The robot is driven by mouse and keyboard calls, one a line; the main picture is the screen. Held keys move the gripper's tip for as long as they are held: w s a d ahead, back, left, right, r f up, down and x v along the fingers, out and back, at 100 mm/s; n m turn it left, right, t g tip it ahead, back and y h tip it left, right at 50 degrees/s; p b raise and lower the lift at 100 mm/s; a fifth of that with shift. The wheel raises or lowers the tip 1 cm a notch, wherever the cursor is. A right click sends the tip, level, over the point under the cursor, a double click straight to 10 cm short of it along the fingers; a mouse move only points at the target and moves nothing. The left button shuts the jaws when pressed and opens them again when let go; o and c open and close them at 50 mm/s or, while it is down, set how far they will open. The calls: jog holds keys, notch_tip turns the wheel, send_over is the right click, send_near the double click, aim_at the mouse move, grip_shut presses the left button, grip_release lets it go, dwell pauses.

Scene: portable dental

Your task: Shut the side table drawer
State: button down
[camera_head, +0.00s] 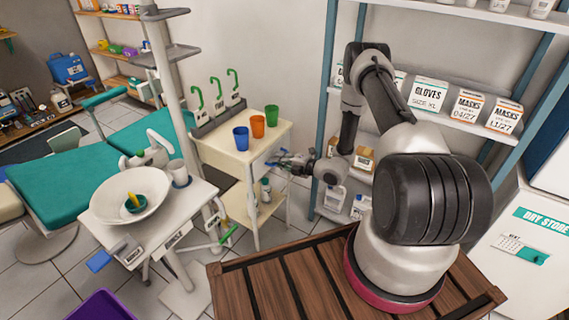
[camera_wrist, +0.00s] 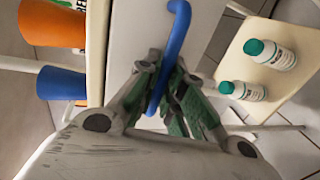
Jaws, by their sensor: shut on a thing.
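The cream side table (camera_head: 212,151) stands left of my arm with cups on its top. Its drawer front (camera_wrist: 128,35) is a pale panel in the wrist view, with a curved blue handle (camera_wrist: 178,38). My gripper (camera_head: 278,163) is at the table's right side in the head view. In the wrist view my gripper (camera_wrist: 162,88) has its green-padded fingers closed around the blue handle. The gripper and arm partly hide the drawer in the head view. I cannot tell how far the drawer stands open.
Blue (camera_head: 241,138), orange (camera_head: 258,126) and green (camera_head: 272,115) cups stand on the tabletop. White bottles with teal caps (camera_wrist: 270,54) stand on the lower shelf. A basin (camera_head: 102,196) on a dental stand is at left; a supply rack (camera_head: 325,95) stands behind my arm.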

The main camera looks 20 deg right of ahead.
jog(key=shift+w+a, duration=0.3)
jog(key=shift+w, duration=0.15)
jog(key=c, duration=1.5)
grip_release()
jog(key=shift+a, duration=0.1)
jog(key=shift+c, duration=0.2)
jog(key=v, duration=1.2)
jog(key=shift+f, duration=0.1)
